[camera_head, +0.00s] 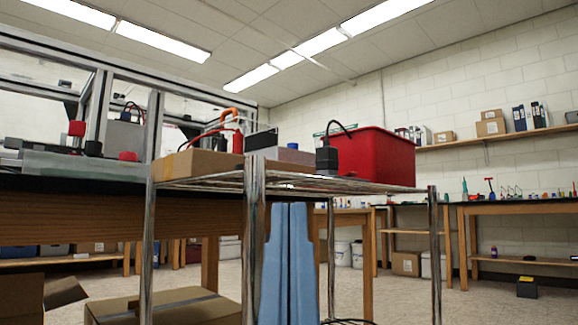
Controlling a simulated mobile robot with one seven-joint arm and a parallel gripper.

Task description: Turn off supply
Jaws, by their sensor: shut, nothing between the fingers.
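I cannot tell for certain which thing is the supply. A grey box with a dark front (262,141) sits on a chrome wire shelf (400,187); no switch can be made out on it. A black block with a cable (327,157) stands in front of a red bin (376,154) on the same shelf. A red item with an orange loop (237,140) and red and black leads stands to the left, behind a cardboard tray (192,164). My gripper is not in view.
A metal extrusion frame (101,110) stands on a black-topped bench at the left. Chrome posts (254,240) rise close in front. A blue object (287,265) stands under the shelf. Cardboard boxes (170,305) lie low at the left.

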